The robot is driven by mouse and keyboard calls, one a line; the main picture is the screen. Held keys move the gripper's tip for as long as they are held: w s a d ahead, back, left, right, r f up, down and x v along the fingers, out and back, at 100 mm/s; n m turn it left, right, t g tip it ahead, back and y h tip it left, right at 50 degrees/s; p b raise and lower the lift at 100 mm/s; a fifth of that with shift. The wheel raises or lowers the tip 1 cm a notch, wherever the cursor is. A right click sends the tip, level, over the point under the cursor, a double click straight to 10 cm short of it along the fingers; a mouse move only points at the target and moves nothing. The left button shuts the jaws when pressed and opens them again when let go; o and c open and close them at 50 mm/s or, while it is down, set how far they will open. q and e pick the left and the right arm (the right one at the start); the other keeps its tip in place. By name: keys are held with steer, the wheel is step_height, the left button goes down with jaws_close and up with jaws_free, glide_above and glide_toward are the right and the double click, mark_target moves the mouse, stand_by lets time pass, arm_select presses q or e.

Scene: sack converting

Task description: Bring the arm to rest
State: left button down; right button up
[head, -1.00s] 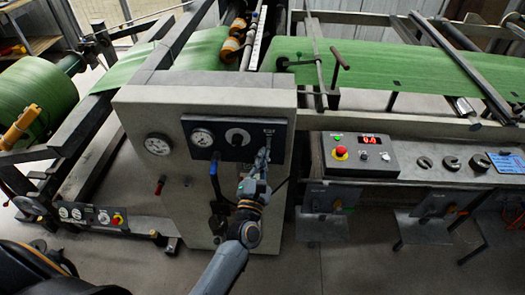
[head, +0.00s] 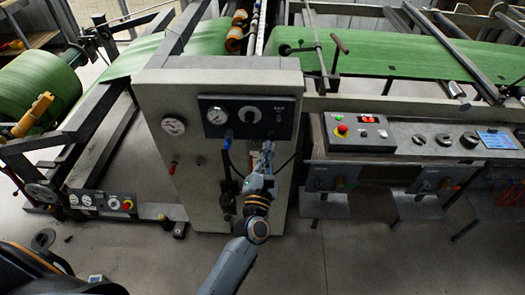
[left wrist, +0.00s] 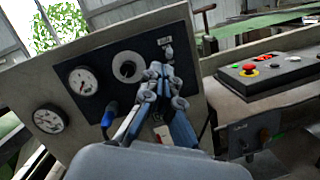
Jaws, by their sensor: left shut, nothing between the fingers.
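My left gripper (head: 267,148) is shut and empty. It is in front of the grey machine cabinet, its tips just below the right end of the dark gauge panel (head: 212,128). In the left wrist view the closed fingers (left wrist: 161,72) point at that panel and overlap its lower right part. The panel has a round gauge (left wrist: 83,81), a black knob (left wrist: 127,68) and a small switch (left wrist: 168,50) at its right end. My right gripper is not in view.
A blue-topped lever (head: 228,139) sticks out below the panel. To the right is a control box with a red button (head: 342,129), then a blue screen (head: 497,140). Green sheet (head: 400,58) runs across the machine behind. Open floor (head: 330,260) lies in front.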

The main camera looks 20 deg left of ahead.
arm_select(q)
steer(key=s+d+f+m+g+h, duration=0.25)
steer(key=f+m, duration=0.35)
steer(key=f, duration=0.5)
steer(key=s+d+f+m+g+h, duration=0.1)
steer(key=s+f+m+g+h, duration=0.15)
steer(key=f+m, duration=0.55)
steer(key=s+a+f+m+g+b, duration=0.1)
steer(key=s+f+m+g, duration=0.15)
steer(key=s+f, duration=0.5)
steer(key=s+f+m+g+b, duration=0.1)
steer(key=s+f+m+g, duration=0.2)
steer(key=f, duration=0.8)
steer(key=s+a+f+m+g, duration=0.2)
steer(key=s+a+f+m, duration=0.1)
steer(key=s, duration=0.8)
steer(key=s+a+f+m+g+y, duration=0.1)
steer(key=s+a+f+m+g, duration=0.2)
steer(key=s+f+m, duration=0.3)
steer(key=s+a+f+m+g+y, duration=0.1)
steer(key=s+a+f+m+g, duration=0.2)
steer(key=s+f, duration=0.5)
steer(key=s+a+m, duration=0.1)
steer(key=s+m, duration=0.1)
steer(key=s, duration=0.5)
steer(key=shift+s+a, duration=0.25)
steer(key=shift+s, duration=0.1)
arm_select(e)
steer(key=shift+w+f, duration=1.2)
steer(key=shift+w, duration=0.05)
